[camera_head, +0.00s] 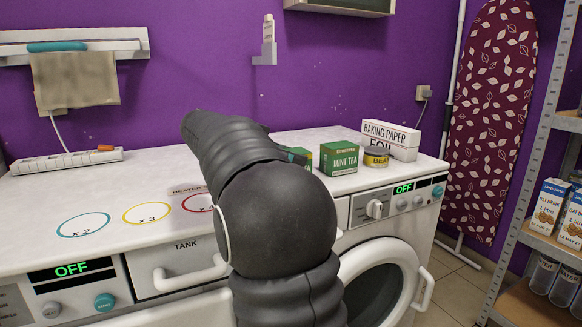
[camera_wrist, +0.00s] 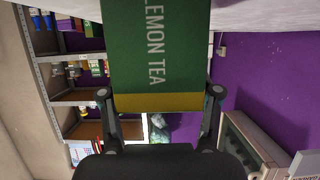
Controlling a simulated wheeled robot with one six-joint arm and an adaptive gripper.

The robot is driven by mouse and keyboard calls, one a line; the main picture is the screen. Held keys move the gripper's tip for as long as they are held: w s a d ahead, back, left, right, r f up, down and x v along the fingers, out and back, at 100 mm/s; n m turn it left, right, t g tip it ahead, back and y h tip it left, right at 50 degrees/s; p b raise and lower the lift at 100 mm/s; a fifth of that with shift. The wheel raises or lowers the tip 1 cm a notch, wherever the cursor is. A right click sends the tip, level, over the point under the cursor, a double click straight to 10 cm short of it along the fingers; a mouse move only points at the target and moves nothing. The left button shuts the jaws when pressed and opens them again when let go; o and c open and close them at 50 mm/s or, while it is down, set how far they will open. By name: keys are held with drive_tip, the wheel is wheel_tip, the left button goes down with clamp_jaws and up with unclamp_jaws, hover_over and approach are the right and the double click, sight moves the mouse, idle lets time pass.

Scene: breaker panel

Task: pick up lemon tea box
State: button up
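The lemon tea box, green with a yellow band, fills the upper middle of the wrist view (camera_wrist: 155,70). Its lettering runs sideways. My gripper (camera_wrist: 160,95) has one finger at each side edge of the box. The gap between fingers and box is too small to judge, so I cannot tell whether they press on it. In the head view my black arm reaches over the counter and hides most of the gripper. A bit of green box shows beside the arm, left of the mint tea box (camera_head: 339,159).
Right of the mint tea box are a can (camera_head: 376,158) and the baking paper and foil boxes (camera_head: 391,134) near the purple wall. The white counter (camera_head: 110,190) is mostly clear on the left. A shelf rack (camera_head: 545,200) stands at the right.

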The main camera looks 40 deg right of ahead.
drive_tip(key=shift+c, duration=1.4)
drive_tip(key=shift+r, duration=0.1)
drive_tip(key=shift+r, duration=0.65)
wheel_tip(320, 180, up, 3)
drive_tip(key=shift+f, duration=0.1)
drive_tip(key=s+d+r, duration=0.1)
drive_tip(key=s+r, duration=0.1)
drive_tip(key=s, duration=0.1)
drive_tip(key=s+d+r, duration=0.2)
drive_tip(key=s, duration=0.2)
drive_tip(key=s+d+r+b, duration=0.1)
drive_tip(key=s+r, duration=0.1)
drive_tip(key=s, duration=0.1)
drive_tip(key=shift+s+d+r, duration=0.3)
drive_tip(key=shift+d+r, duration=0.05)
drive_tip(key=shift+d, duration=0.05)
drive_tip(key=shift+r+p, duration=1.2)
drive_tip(key=shift+r, duration=1.3)
